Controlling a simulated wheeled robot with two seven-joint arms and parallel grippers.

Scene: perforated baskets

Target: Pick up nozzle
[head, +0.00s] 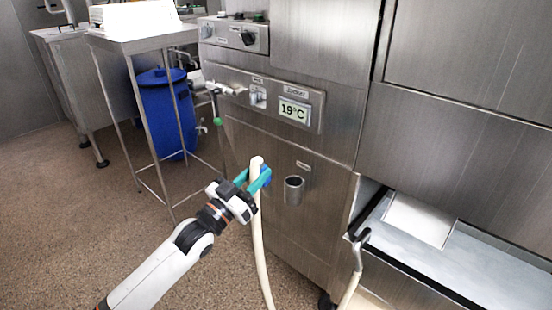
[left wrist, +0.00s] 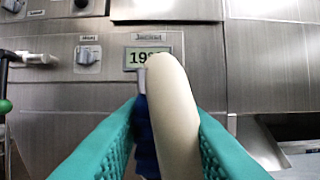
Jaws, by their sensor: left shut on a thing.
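The nozzle (left wrist: 172,110) is a cream, round-ended piece with a blue part (left wrist: 147,140) beside it. In the head view the nozzle (head: 257,163) stands upright in front of the steel machine, with a cream hose (head: 261,255) hanging down from it. My left gripper (head: 258,180) has teal fingers on both sides of the nozzle and is shut on it. In the left wrist view the teal fingers (left wrist: 160,135) press along the nozzle's sides. The nozzle's lower part is hidden between the fingers. My right gripper is not in view.
The steel machine (head: 330,235) carries a 19°C display (head: 294,111), knobs and a short round tube holder (head: 293,190). A blue barrel (head: 167,115) stands behind a steel table at left. The floor at left is open.

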